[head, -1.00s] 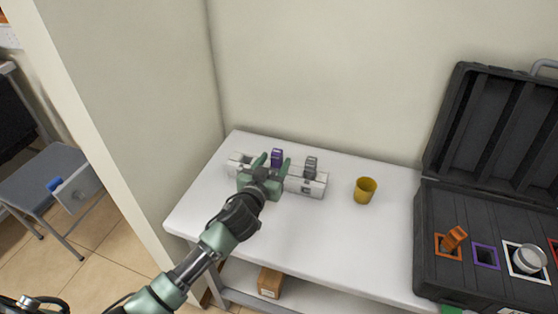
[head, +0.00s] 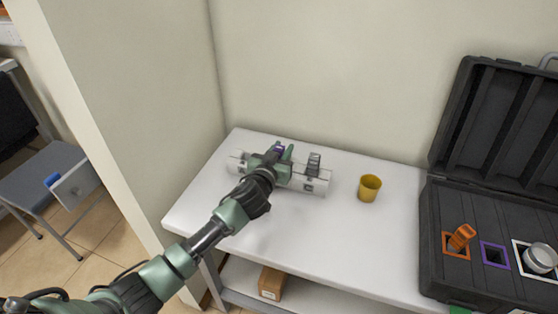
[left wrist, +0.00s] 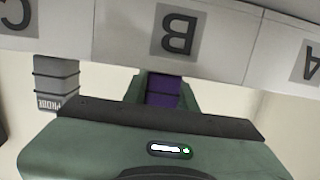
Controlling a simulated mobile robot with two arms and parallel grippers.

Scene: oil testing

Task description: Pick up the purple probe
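The purple probe (head: 279,147) stands in the white holder on the table, mostly hidden by my left gripper in the head view. In the left wrist view the purple probe (left wrist: 162,92) shows between the green fingers, with a finger against each side. My left gripper (head: 281,152) is shut on it. The white holder (head: 316,186) has slots lettered A, B and C; the purple probe is by the B face (left wrist: 178,32). A grey probe (head: 314,163) stands in the holder to the right. My right gripper is out of view.
A yellow cup (head: 369,188) stands on the white table (head: 340,225) right of the holder. An open black case (head: 435,240) at the right has a purple-rimmed slot (head: 495,255) and an orange item (head: 461,237). A wall rises behind the table.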

